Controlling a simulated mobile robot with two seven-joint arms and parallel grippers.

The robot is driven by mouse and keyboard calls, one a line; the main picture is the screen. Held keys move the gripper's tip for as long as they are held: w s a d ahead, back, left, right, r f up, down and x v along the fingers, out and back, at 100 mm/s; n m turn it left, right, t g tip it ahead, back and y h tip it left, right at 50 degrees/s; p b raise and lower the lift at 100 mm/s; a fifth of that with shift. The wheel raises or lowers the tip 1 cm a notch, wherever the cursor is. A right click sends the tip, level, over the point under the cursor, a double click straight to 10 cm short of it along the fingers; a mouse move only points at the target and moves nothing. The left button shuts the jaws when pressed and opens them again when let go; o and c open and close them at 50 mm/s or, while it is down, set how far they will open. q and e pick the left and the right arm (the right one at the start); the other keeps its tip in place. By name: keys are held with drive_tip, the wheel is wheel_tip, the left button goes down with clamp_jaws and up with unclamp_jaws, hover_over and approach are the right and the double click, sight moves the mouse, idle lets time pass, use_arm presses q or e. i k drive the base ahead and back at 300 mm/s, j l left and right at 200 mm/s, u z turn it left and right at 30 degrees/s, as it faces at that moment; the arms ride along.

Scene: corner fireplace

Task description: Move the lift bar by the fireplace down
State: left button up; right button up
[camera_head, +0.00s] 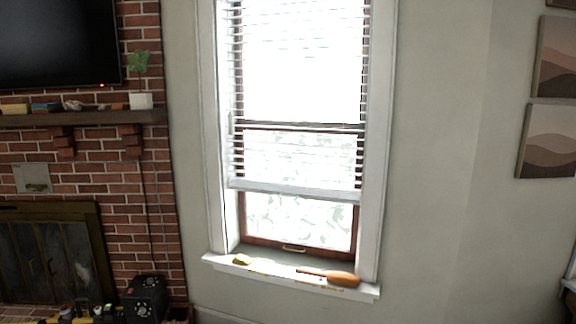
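The lift bar is most likely the white bottom rail (295,190) of the window blind (300,80). It hangs a little below the middle of the window, right of the fireplace (45,255), and slopes slightly down to the right. The blind's slats are spread above it. Below the bar, the lower glass (298,220) is uncovered down to the wooden sash with its small brass handle (294,248). Neither of my grippers is in view.
The white windowsill (290,277) holds an orange-brown handled object (343,279) and a small yellow item (242,260). A black boxy object (146,298) stands at the lower left. A mantel shelf (85,119) juts out left of the window. The wall to the right is bare up to two pictures.

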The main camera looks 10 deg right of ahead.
sight(250, 190)
drive_tip(key=i+l, duration=0.15)
drive_tip(key=i, duration=0.35)
drive_tip(key=i+l+u, duration=0.1)
drive_tip(key=i, duration=0.4)
drive_tip(key=i+l, duration=0.25)
drive_tip(key=i, duration=0.2)
drive_tip(key=u, duration=0.05)
